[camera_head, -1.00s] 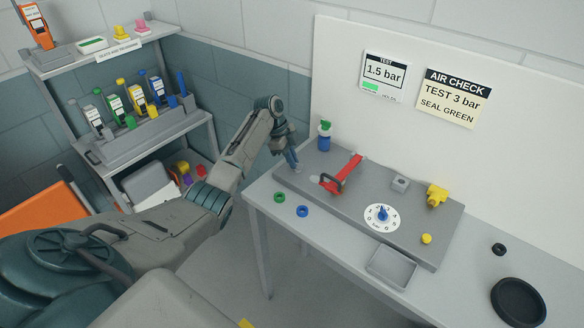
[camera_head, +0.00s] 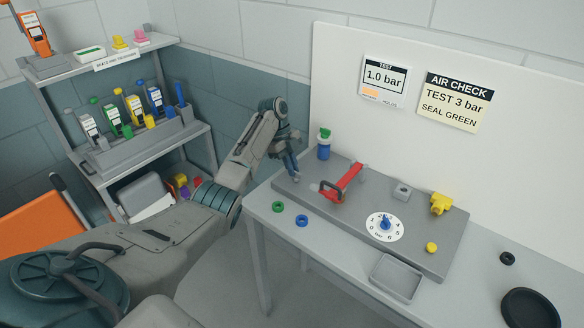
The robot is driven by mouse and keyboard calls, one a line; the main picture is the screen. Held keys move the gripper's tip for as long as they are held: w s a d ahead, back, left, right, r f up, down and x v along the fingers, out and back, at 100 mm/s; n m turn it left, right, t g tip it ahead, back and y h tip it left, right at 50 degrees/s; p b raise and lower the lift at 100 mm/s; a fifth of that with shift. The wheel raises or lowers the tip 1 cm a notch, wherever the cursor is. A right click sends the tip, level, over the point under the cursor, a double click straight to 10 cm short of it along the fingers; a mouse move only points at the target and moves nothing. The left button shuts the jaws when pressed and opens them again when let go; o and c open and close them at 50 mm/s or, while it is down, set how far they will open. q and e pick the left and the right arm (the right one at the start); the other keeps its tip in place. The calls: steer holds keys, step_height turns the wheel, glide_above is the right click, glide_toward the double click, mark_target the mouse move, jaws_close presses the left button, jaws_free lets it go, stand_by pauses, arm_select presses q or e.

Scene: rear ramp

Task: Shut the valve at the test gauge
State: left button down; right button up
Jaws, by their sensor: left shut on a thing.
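The test display (camera_head: 386,80) on the white back panel reads 1.0 bar, with an orange patch at its lower left. A round white dial (camera_head: 373,234) with numbers and a blue knob (camera_head: 385,222) lies on the grey board (camera_head: 335,215). A red fitting (camera_head: 343,184) with a dark loop-shaped part at its near end is on the board's left half. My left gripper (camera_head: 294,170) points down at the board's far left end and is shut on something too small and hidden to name. It is apart from the dial and the red fitting. My right gripper is not in view.
A blue-green bottle (camera_head: 323,148) stands just right of my left gripper. A yellow fitting (camera_head: 440,203), a yellow knob (camera_head: 431,248) and an empty grey tray (camera_head: 396,277) are at the right. Green (camera_head: 278,207) and blue (camera_head: 301,221) rings lie near the table's left edge.

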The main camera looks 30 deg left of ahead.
arm_select(q)
steer(key=c, duration=1.5)
jaws_free()
steer(key=shift+c, duration=0.2)
steer(key=shift+w+a+r, duration=0.1)
steer(key=shift+a+r, duration=0.15)
steer(key=shift+r, duration=0.25)
steer(key=v, duration=0.9)
steer(key=shift+a+r+p, duration=0.15)
steer(key=shift+r+p, duration=0.25)
steer(key=shift+p, duration=0.05)
